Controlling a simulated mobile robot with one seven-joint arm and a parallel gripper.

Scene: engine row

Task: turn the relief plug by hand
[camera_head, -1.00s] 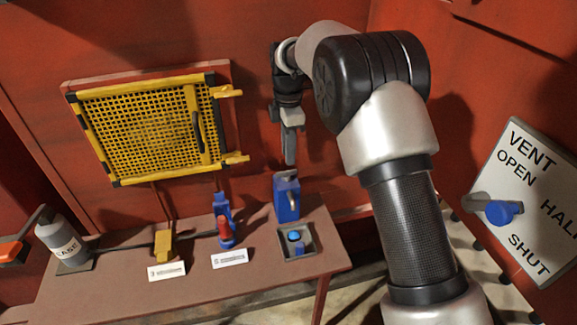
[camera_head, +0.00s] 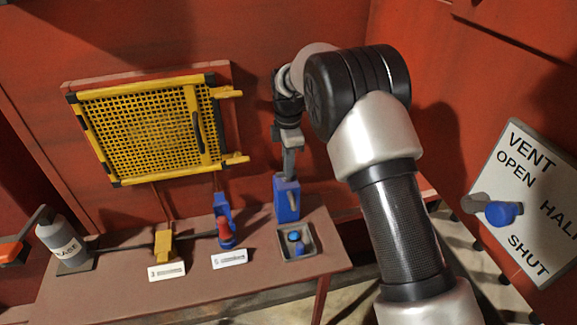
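The relief plug is not labelled legibly, so I cannot tell for certain which part it is. An upright blue block (camera_head: 281,203) with a grey piece on its face stands at the back right of the bench. My gripper (camera_head: 289,172) points down right over the top of this block. Its fingers look narrow and seen edge-on, so their opening does not show, and I cannot tell whether they touch the block. To the left stands a blue fitting (camera_head: 221,205) with a red knob (camera_head: 224,227) in front.
A small tray (camera_head: 283,250) holds blue parts on the bench (camera_head: 120,290). A yellow fitting (camera_head: 164,241), a grey canister (camera_head: 60,240) and white labels stand left. A yellow mesh guard (camera_head: 150,130) hangs behind. A vent board (camera_head: 535,215) with a blue-knobbed lever is at right.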

